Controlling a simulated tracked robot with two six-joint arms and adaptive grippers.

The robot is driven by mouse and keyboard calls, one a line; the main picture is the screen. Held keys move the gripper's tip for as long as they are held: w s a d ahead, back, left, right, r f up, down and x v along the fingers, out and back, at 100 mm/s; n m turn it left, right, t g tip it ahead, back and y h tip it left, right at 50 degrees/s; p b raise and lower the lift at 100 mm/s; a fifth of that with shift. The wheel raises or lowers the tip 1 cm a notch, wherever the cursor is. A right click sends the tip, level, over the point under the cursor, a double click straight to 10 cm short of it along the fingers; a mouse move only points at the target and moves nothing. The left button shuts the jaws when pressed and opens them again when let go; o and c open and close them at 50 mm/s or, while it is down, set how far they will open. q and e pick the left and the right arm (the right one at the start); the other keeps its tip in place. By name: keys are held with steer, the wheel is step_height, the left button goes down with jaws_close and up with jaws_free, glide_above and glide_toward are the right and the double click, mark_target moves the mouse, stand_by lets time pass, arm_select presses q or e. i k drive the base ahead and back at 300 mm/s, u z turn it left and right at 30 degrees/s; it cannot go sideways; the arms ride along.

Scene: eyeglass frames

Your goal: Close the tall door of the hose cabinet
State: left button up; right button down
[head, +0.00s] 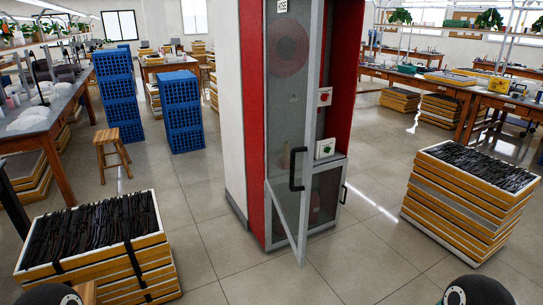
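The red hose cabinet (254,130) stands upright against a white pillar in the middle of the head view. Its tall glazed door (290,120) has a grey frame and stands ajar, hinged on the left. Its free edge is swung out toward me, and its lower corner juts out over the floor. A black bar handle (297,168) sits on that free edge. A round red hose reel (289,53) shows dimly through the glass. The opening shows right of the door's edge. Neither of my grippers is in view; only dark rounded parts of mine show at the bottom edge.
Inside the cabinet are a red-button box (324,97) and a green-button box (325,148). Stacked trays of dark frames stand at left (150,263) and right (440,208). Blue crates (180,110) and a stool (112,150) are farther back. Floor before the cabinet is clear.

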mark_target(299, 249)
steer(key=u, duration=0.25)
steer(key=i, duration=0.85)
steer(key=z, duration=0.05)
